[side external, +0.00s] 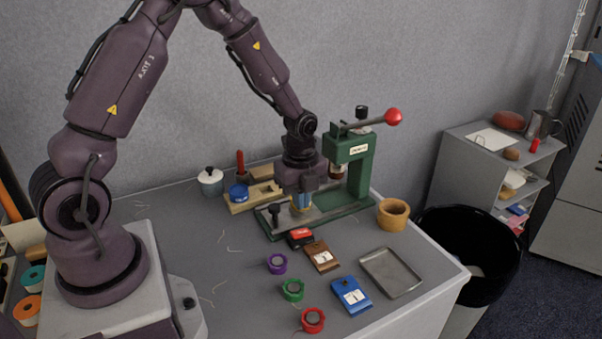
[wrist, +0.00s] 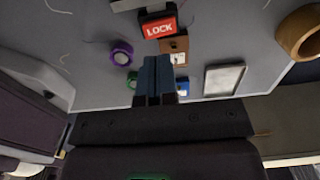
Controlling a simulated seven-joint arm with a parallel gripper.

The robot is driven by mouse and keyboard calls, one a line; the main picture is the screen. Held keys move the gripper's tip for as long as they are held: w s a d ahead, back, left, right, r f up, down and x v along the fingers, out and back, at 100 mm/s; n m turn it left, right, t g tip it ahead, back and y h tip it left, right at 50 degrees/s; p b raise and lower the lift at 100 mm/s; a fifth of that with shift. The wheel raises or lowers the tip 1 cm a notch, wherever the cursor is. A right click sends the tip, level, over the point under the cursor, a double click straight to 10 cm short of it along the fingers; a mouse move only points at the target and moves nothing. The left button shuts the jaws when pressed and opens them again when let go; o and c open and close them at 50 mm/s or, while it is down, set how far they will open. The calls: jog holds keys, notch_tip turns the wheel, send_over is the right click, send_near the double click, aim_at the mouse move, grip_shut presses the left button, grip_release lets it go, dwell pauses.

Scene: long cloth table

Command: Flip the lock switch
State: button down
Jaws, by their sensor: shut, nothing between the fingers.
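The lock switch is a black box with a red rocker face. In the side view the lock switch (side external: 300,238) sits at the front edge of the green press's base (side external: 330,212). In the wrist view the lock switch (wrist: 159,27) shows its white word LOCK, above my fingertips in the picture. My gripper (side external: 301,208) points down over the press base, just behind the switch in the side view. In the wrist view my gripper (wrist: 158,62) has its two fingers together and holds nothing. It looks apart from the switch; the exact gap is hard to tell.
The green press (side external: 358,165) with a red-knobbed lever (side external: 393,117) stands right of my gripper. A brown card holder (side external: 321,257), a blue one (side external: 352,296), several colored rings, a metal tray (side external: 391,271) and a wooden bowl (side external: 393,213) lie nearby. The table's left-middle is mostly clear.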

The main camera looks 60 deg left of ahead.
notch_tip(320, 180, up, 8)
jog(key=shift+f, duration=0.25)
jog(key=shift+w, duration=0.1)
jog(key=s+d+r+n+t, duration=0.2)
jog(key=s+d+r+n, duration=0.2)
jog(key=s+r+n, duration=0.4)
jog(key=s+d+r+n+t, duration=0.3)
jog(key=s+d+r+n, duration=0.1)
jog(key=s+r+n, duration=0.5)
jog(key=shift+d+r+n+t, duration=0.2)
jog(key=shift+d+n+t, duration=0.1)
jog(key=shift+n, duration=0.2)
jog(key=shift+s, duration=0.1)
